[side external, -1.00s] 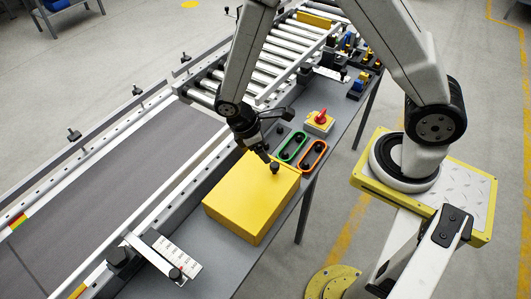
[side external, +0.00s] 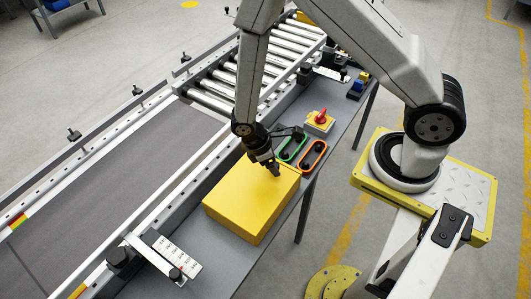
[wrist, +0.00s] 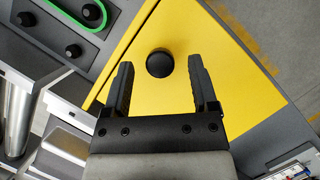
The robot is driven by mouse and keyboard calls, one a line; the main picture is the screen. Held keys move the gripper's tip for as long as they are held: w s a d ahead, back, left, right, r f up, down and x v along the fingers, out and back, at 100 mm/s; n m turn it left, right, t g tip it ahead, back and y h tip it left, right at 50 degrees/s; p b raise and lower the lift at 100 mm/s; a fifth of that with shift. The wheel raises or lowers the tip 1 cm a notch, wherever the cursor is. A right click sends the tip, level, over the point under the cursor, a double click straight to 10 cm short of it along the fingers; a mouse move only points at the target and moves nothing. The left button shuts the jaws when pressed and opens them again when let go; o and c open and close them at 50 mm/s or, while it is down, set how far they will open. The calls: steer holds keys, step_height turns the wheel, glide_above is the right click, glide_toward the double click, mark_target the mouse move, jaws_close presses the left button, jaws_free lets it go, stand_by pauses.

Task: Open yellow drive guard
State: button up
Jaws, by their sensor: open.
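The yellow drive guard (side external: 250,203) is a closed box on the grey bench beside the conveyor. In the wrist view its yellow top (wrist: 205,32) fills the middle, with a round black knob (wrist: 160,64) near one corner. My gripper (wrist: 162,75) is open, with one finger on each side of the knob and gaps on both sides. In the side view my gripper (side external: 273,171) is low over the far right part of the guard top and hides the knob. I cannot tell whether the fingers touch the guard.
A green-rimmed panel (side external: 291,149) and an orange-rimmed panel (side external: 313,155) with black knobs lie just beyond the guard. A red switch on a yellow box (side external: 320,121) stands behind them. The conveyor belt (side external: 120,185) and its rail run along the left. A labelled plate (side external: 172,254) is at the front.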

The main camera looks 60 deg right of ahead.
steer(key=shift+s+d+f, duration=0.1)
steer(key=shift+f, duration=0.3)
jaws_close()
stand_by(1.3)
